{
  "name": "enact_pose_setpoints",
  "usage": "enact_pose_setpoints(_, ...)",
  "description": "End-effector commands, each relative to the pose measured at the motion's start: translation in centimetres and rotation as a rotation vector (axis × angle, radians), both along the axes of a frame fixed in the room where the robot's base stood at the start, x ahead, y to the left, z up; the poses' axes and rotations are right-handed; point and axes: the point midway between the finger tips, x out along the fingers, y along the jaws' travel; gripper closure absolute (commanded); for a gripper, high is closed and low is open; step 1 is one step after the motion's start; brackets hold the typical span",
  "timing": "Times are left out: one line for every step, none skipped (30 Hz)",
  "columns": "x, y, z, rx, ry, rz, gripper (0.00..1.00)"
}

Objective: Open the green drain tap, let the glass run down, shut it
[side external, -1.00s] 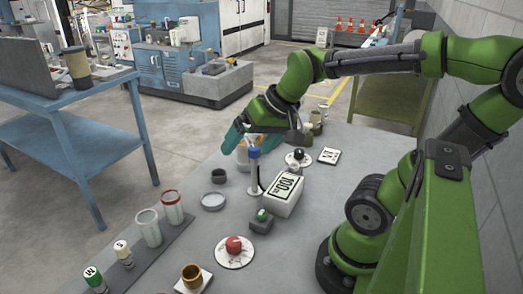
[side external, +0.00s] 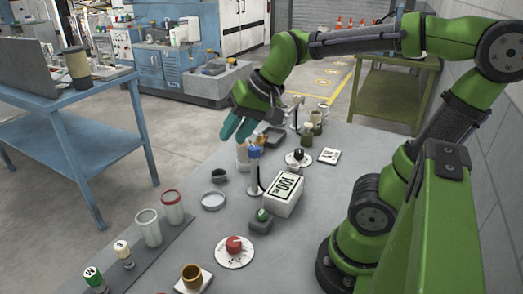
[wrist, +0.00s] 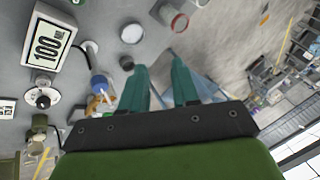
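My gripper (side external: 236,138) is raised above the far left part of the bench, its teal fingers angled down. The fingers also show in the wrist view (wrist: 158,66), spread apart with nothing between them. Just below and beside the fingers stands a blue-topped post or bottle (side external: 254,152); in the wrist view its blue top (wrist: 100,84) lies left of the fingers. A pale, partly hidden glass-like vessel (side external: 242,155) stands beside it, with an amber part (wrist: 96,104) near it in the wrist view. I cannot pick out a green drain tap with certainty.
A white box marked 100 (side external: 286,191), a green button box (side external: 261,219) and a red knob on a round plate (side external: 234,246) stand nearer. Two clear jars, one red-rimmed (side external: 172,208), stand left. A black knob (side external: 299,155) and an olive fitting (side external: 307,135) are behind.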

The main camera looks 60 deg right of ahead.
Motion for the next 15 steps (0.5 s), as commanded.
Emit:
enact_pose_setpoints(1.5, -1.3, -0.3, 0.013, 0.039, -0.056, 0.78)
enact_pose_setpoints(2.2, -2.1, -0.4, 0.019, 0.058, -0.091, 0.83)
enact_pose_setpoints(3.3, -3.1, -0.5, 0.025, 0.082, -0.139, 0.89)
enact_pose_setpoints(4.0, -4.0, -0.7, 0.027, 0.101, -0.176, 0.93)
enact_pose_setpoints(4.7, -4.9, -0.9, 0.028, 0.119, -0.214, 0.98)
enact_pose_setpoints(5.7, -6.1, -1.2, 0.026, 0.142, -0.264, 1.0)
enact_pose_setpoints(6.3, -6.9, -1.5, 0.022, 0.159, -0.301, 1.0)
enact_pose_setpoints(7.0, -7.8, -1.8, 0.017, 0.175, -0.338, 1.0)
enact_pose_setpoints(7.8, -9.1, -2.2, 0.006, 0.196, -0.388, 1.0)
enact_pose_setpoints(8.4, -10.0, -2.5, -0.004, 0.211, -0.428, 1.0)
enact_pose_setpoints(9.0, -10.9, -2.8, -0.014, 0.225, -0.465, 1.0)
enact_pose_setpoints(9.7, -12.1, -3.2, -0.034, 0.242, -0.515, 1.0)
enact_pose_setpoints(10.3, -13.0, -3.5, -0.049, 0.254, -0.552, 1.0)
enact_pose_setpoints(10.7, -13.9, -3.8, -0.065, 0.265, -0.591, 1.0)
enact_pose_setpoints(11.4, -15.1, -4.1, -0.092, 0.277, -0.639, 1.0)
